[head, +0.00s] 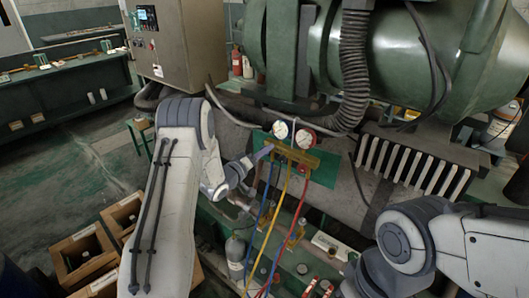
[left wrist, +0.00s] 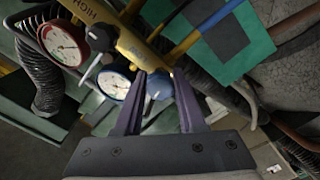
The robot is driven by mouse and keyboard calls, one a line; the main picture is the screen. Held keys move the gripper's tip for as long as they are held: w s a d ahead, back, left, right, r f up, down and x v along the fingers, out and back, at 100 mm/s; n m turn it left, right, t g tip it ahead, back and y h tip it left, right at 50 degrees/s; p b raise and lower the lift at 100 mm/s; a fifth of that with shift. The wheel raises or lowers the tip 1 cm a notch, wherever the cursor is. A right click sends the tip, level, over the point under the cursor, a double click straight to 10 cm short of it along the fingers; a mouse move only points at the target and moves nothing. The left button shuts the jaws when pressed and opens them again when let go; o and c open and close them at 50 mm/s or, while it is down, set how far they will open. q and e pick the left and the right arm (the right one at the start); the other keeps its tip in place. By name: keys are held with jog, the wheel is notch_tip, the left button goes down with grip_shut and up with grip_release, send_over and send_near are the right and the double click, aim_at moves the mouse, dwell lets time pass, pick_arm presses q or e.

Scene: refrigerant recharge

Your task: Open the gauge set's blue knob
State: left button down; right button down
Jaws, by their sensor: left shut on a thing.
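The gauge set's yellow manifold (head: 296,154) stands upright on a green panel, with a blue-rimmed gauge (head: 281,130) on the left and a red-rimmed gauge (head: 306,138) on the right. My left gripper (head: 268,150) is at the manifold's left end. In the left wrist view, its two purple fingers (left wrist: 159,76) are shut on the blue knob (left wrist: 158,86), one on each side. The blue-rimmed gauge (left wrist: 114,83) is just left of the fingers there. The fingers partly hide the knob. My right arm shows at lower right in the head view, but its gripper is not visible.
Blue, yellow (head: 276,215) and red hoses hang below the manifold. A bench below carries a grey bottle (head: 235,250) and small parts. A thick corrugated hose (head: 355,70) and a large green tank (head: 400,45) are behind. Wooden crates (head: 80,252) stand at lower left.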

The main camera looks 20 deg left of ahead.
pick_arm(q)
jog(key=shift+f, duration=0.1)
dwell(0.4)
jog(key=c, duration=0.5)
grip_release()
jog(key=shift+s, duration=0.15)
jog(key=b+v, duration=0.2)
jog(key=v, duration=0.8)
jog(key=shift+b, duration=0.4)
jog(key=shift+s+a, duration=0.1)
